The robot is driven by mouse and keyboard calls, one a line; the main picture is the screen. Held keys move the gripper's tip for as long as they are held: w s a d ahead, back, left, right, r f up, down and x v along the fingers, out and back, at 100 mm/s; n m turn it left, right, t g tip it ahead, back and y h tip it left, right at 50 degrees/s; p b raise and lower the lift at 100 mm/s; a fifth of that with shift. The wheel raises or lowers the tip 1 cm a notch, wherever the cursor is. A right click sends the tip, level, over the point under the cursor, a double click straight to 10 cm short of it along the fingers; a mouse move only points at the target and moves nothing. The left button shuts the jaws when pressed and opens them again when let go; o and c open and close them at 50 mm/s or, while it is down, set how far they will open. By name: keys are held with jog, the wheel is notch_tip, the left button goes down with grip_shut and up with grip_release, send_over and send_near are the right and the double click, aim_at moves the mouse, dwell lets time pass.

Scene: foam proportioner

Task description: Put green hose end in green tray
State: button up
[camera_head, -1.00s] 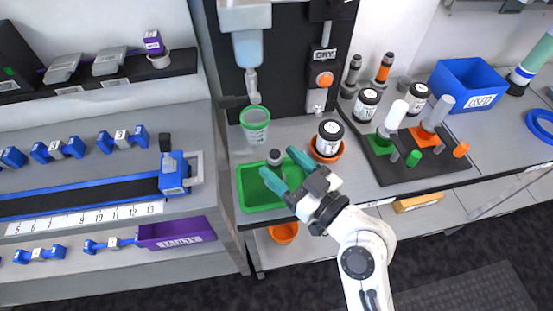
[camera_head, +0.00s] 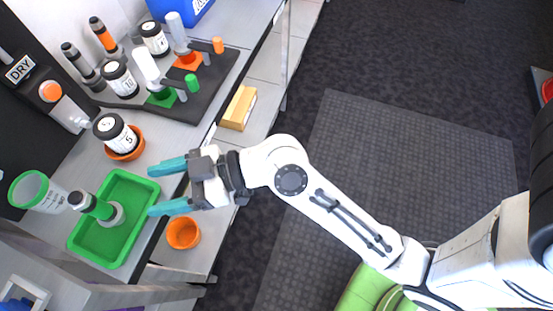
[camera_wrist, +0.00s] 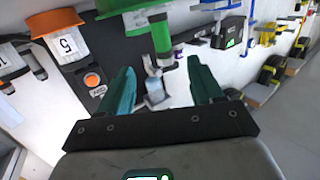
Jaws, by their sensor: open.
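The green hose end (camera_head: 103,210), with a dark cap, a green band and a grey ring at its base, stands inside the green tray (camera_head: 130,187). My gripper (camera_head: 156,188) is open and empty, to the right of the tray and apart from the hose end. In the wrist view, the hose end's green band (camera_wrist: 159,34) shows beyond and between my open fingers (camera_wrist: 160,83). The tray (camera_wrist: 137,24) shows partly at the top of that view.
A clear green-rimmed cup (camera_head: 37,190) stands left of the tray. A jar in an orange dish (camera_head: 126,152) stands above it. An orange bowl (camera_head: 183,232) sits lower, below my gripper. A black rack (camera_head: 205,85) holds two levered pieces. Open floor lies right.

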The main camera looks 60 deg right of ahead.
jog(key=s+d+f+m+g+h, duration=0.25)
jog(key=d+f+h, duration=0.2)
jog(key=f, duration=0.45)
jog(key=s+d+f+m+g+h, duration=0.3)
jog(key=s+d+f+g+h, duration=0.1)
jog(key=s+d, duration=0.4)
jog(key=s+d+f+m+g+h, duration=0.4)
jog(key=s+d+f, duration=0.2)
jog(key=s+d, duration=0.2)
jog(key=shift+d+f, duration=0.2)
jog(key=shift+d, duration=0.1)
jog(key=shift+r, duration=0.1)
